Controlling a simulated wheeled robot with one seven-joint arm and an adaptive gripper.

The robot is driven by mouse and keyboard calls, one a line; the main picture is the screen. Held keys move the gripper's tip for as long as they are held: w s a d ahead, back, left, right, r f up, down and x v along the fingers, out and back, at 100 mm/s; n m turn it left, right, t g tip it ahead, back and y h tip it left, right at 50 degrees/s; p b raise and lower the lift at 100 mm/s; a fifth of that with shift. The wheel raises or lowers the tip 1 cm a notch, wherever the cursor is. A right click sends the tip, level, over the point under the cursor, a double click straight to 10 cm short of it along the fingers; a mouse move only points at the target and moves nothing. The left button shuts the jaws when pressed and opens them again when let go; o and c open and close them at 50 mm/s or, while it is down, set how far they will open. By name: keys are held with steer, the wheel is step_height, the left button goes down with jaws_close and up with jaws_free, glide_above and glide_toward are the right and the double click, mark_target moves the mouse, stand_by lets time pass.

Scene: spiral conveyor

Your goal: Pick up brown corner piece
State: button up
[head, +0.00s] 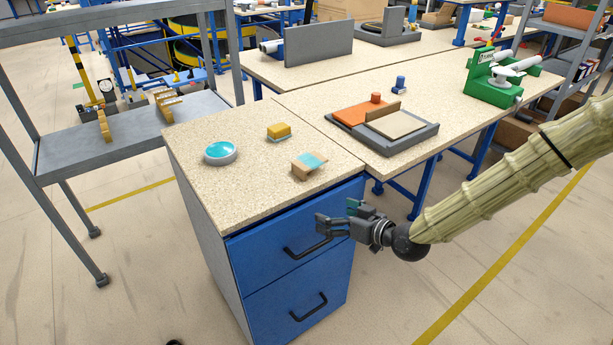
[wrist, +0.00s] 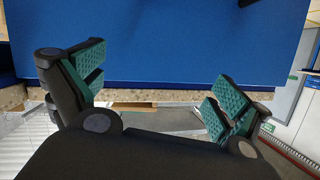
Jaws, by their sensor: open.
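A small brown piece with a teal patch on top (head: 309,165) lies near the front right edge of the cabinet top (head: 215,190). It looks like the brown corner piece, though its exact shape is hard to make out. My gripper (head: 335,214) is open and empty. It is in front of the blue drawers, lower than the cabinet top, and to the right of and below the brown piece. In the wrist view, the two teal-padded fingers (wrist: 155,85) are spread apart with a blue surface beyond them. I cannot make out the brown piece there.
A round teal-topped dish (head: 220,152) and a yellow block (head: 279,131) share the cabinet top. A grey tray with orange and tan parts (head: 425,138) sits on the table to the right. A grey shelf (head: 60,150) stands left. Drawer handles (head: 308,250) protrude.

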mark_target(318, 165)
steer(key=w+r+n+t+y+b, duration=0.2)
steer(key=w+r, duration=0.3)
steer(key=r, duration=0.4)
steer(key=p+x, duration=0.1)
steer(key=x, duration=0.3)
steer(key=shift+w+a, duration=0.1)
steer(key=shift+w, duration=0.35)
steer(key=shift+p+x, duration=0.85)
steer(key=shift+x, duration=1.85)
steer(key=shift+w+f, duration=0.1)
steer(key=shift+f, duration=0.1)
steer(key=c, duration=0.9)
